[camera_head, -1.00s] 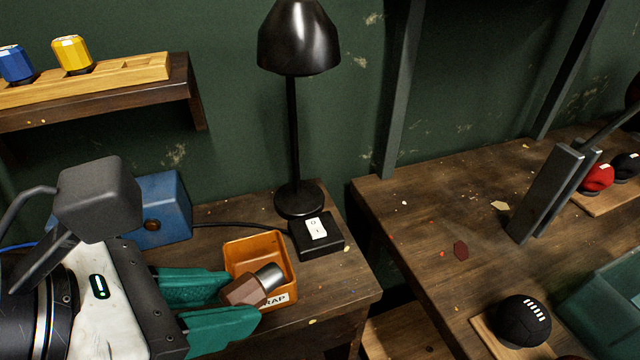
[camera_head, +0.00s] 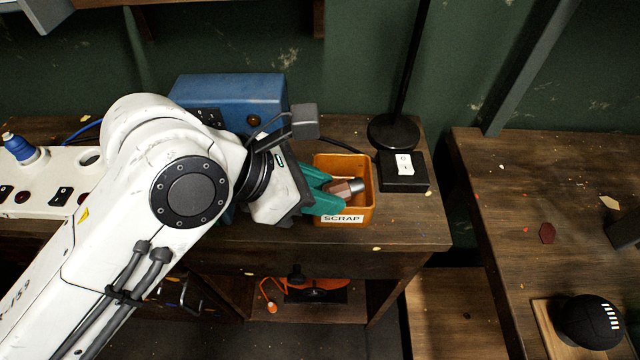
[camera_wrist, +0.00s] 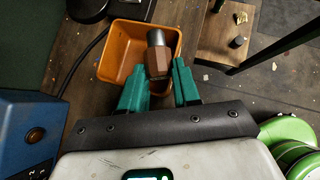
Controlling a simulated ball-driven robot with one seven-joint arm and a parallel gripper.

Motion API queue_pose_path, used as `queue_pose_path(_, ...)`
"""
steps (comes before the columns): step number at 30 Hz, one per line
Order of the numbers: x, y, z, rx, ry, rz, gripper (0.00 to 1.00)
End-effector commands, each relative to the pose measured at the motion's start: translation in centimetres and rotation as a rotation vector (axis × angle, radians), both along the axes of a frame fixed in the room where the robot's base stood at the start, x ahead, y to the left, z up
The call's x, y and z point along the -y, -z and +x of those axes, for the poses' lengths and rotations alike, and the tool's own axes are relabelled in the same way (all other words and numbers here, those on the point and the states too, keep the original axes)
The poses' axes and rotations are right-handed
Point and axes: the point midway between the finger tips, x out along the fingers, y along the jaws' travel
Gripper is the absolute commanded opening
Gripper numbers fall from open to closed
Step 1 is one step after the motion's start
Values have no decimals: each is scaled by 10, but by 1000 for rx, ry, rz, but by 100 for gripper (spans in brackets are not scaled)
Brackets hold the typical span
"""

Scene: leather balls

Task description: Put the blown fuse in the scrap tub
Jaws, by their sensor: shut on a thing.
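The blown fuse (camera_head: 341,190) has a brown faceted body and a silver metal end. My gripper (camera_head: 326,192), with green fingers, is shut on its brown part. The scrap tub (camera_head: 343,219) is an open orange box labelled SCRAP on the bench. In the head view the fuse and fingertips lie over the tub's opening. In the wrist view the fuse (camera_wrist: 157,58) sticks out past the fingers (camera_wrist: 160,84), its silver end over the tub (camera_wrist: 117,62). I cannot tell whether it is below the rim.
A black switch box (camera_head: 403,172) and the lamp base (camera_head: 393,132) stand right of and behind the tub. A blue box (camera_head: 232,98) stands behind my arm. A gap separates this bench from the right table (camera_head: 490,180).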

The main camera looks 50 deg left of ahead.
Motion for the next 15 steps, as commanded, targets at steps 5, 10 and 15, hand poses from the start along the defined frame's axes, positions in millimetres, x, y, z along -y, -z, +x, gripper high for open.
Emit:
queue_pose_path(5,0,-1,0,0,-1,1,1)
queue_pose_path(10,0,3,0,0,-1,1,1)
queue_pose_path(15,0,1,0,0,-1,1,46)
